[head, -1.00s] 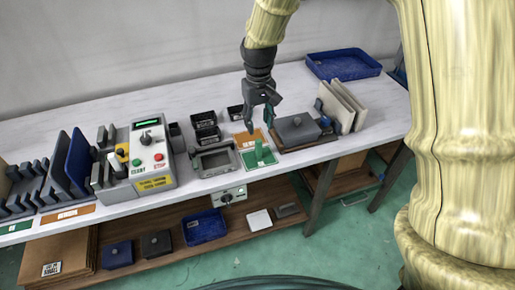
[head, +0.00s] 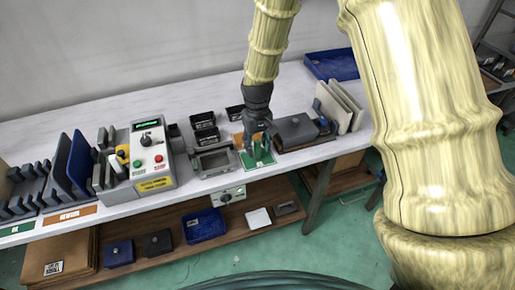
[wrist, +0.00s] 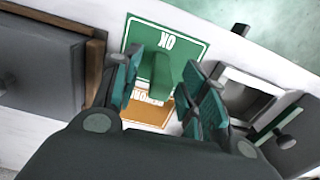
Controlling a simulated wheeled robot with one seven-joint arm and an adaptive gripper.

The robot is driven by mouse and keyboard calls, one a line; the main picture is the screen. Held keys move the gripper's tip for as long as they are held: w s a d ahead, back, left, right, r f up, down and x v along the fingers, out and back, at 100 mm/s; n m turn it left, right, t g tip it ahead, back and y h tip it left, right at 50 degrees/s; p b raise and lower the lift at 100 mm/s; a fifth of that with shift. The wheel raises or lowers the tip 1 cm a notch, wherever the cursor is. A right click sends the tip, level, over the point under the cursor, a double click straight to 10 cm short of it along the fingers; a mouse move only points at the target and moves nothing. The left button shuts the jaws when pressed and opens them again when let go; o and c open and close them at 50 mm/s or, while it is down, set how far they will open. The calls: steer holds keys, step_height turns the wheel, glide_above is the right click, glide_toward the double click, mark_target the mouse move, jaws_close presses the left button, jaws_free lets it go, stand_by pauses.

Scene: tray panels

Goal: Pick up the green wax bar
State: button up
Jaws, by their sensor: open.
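The green wax bar (wrist: 160,72) stands on the green label mat (wrist: 192,38) in the wrist view. In that view my gripper (wrist: 165,78) is open, with one teal-padded finger on each side of the bar. I cannot tell whether either finger touches it. In the head view my gripper (head: 257,148) points down over the green mat (head: 262,164) and largely hides the bar.
An orange label card (wrist: 147,110) adjoins the mat. A grey block on a brown board (head: 300,133) is close on the right, and a grey frame (head: 214,162) on the left. Black bins (head: 205,134) and a control box (head: 151,155) stand further left.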

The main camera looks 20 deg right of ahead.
steer(key=shift+f, duration=0.35)
jaws_close()
steer(key=shift+r, duration=0.1)
